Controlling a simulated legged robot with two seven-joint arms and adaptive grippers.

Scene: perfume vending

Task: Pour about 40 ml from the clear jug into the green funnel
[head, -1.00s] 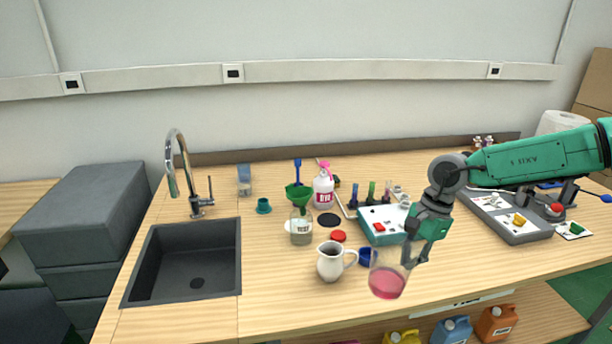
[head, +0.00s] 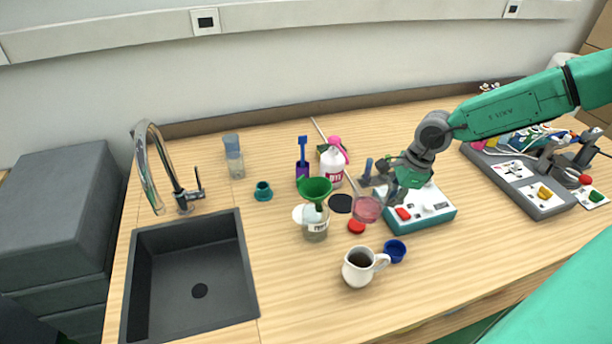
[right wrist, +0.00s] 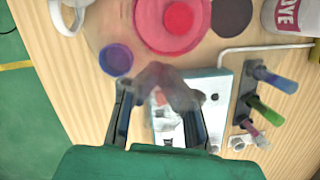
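The clear jug (head: 367,209) with pink liquid hangs above the table, just right of the funnel and roughly upright. My right gripper (head: 391,190) is on its right side, shut on its handle. In the right wrist view, the gripper's fingers (right wrist: 158,112) close around the blurred handle, and the clear jug (right wrist: 142,22) with its pink liquid lies beyond them. The green funnel (head: 316,188) sits in the mouth of a labelled glass bottle (head: 315,230). The jug and funnel are apart. My left gripper is not in view.
A white pitcher (head: 358,268) and blue cup (head: 395,250) stand in front. A red disc (head: 356,227) lies below the jug. A pink-topped white bottle (head: 332,168) stands behind the funnel. A teal-sided device (head: 432,217) is to the right, the sink (head: 190,270) to the left.

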